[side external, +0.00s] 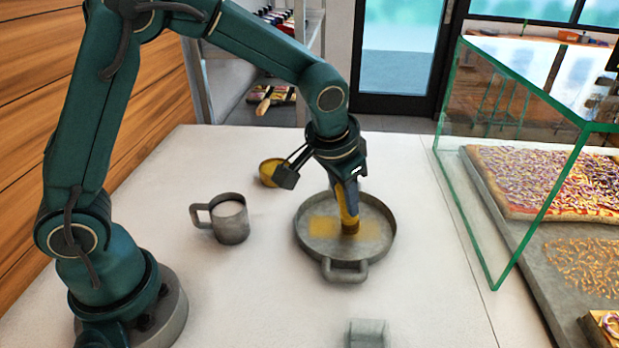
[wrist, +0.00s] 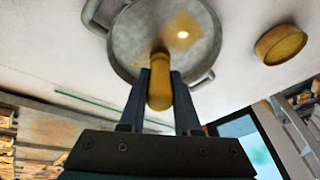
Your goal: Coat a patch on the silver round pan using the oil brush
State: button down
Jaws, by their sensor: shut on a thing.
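The silver round pan (side external: 382,258) sits on the white counter, with a loop handle toward the camera. A yellowish oily patch (side external: 323,227) shows on its floor, left of the brush. My gripper (side external: 350,188) is above the pan, shut on the oil brush (side external: 349,212), which points down with its lower end at the pan floor. In the wrist view the brush (wrist: 160,92) is between the two fingers, and the pan (wrist: 135,42) lies beyond it with a shiny yellow patch. The bristles are hard to make out.
A yellow bowl (side external: 268,172) stands behind the pan to the left. A grey metal mug (side external: 232,222) is left of the pan. A small clear container (side external: 367,334) is at the front edge. A glass case (side external: 470,190) with pizzas stands at right.

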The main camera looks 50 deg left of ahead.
jog(key=shift+s+a, duration=1.7)
jog(key=shift+s, duration=1.1)
jog(key=shift+w+d+f, duration=0.1)
jog(key=shift+w+d, duration=2.45)
jog(key=shift+d, duration=0.15)
jog(key=s+a, duration=0.4)
jog(key=s, duration=0.2)
jog(key=shift+s, duration=0.2)
jog(key=shift+r, duration=0.2)
jog(key=shift+r, duration=2.95)
